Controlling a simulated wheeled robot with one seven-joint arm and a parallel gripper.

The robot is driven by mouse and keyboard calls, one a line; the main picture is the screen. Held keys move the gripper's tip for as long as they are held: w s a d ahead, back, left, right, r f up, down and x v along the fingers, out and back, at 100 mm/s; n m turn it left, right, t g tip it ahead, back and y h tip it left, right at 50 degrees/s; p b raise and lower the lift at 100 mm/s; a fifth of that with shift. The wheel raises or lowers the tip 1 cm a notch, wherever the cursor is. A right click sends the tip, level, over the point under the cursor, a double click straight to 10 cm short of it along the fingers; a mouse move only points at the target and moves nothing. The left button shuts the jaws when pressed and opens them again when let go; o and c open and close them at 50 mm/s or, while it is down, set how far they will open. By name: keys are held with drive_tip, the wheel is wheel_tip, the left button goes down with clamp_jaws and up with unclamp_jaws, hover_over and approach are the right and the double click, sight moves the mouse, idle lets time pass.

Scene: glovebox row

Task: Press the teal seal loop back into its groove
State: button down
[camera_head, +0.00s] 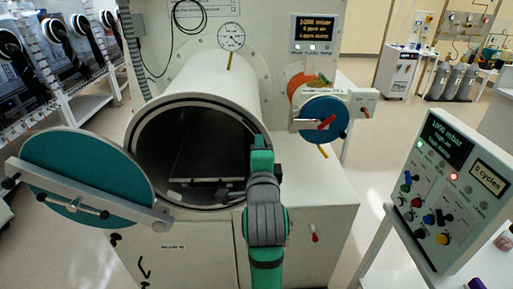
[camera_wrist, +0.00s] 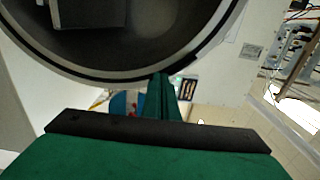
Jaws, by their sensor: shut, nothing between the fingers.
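The round chamber mouth (camera_head: 133,150) faces me, with a dark ring set in its pale rim. I cannot make out a separate teal loop, or whether this strip is the seal. My gripper (camera_head: 261,140) is at the right side of the mouth. In the wrist view its shut green fingers (camera_wrist: 162,82) end at the rim's edge. Nothing shows between them; contact with the rim is unclear.
The teal round door (camera_head: 85,165) hangs open at the left on its grey bar (camera_head: 95,197). A smaller blue disc (camera_head: 322,112) with a red handle is right of the chamber. A control console (camera_head: 450,185) stands at the right.

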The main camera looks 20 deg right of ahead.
sight(254, 128)
drive_tip(key=x, duration=0.2)
drive_tip(key=shift+w+a+r, duration=0.1)
drive_tip(key=shift+w+a, duration=0.05)
drive_tip(key=shift+w, duration=0.3)
idle(0.4)
drive_tip(key=shift+s, duration=0.1)
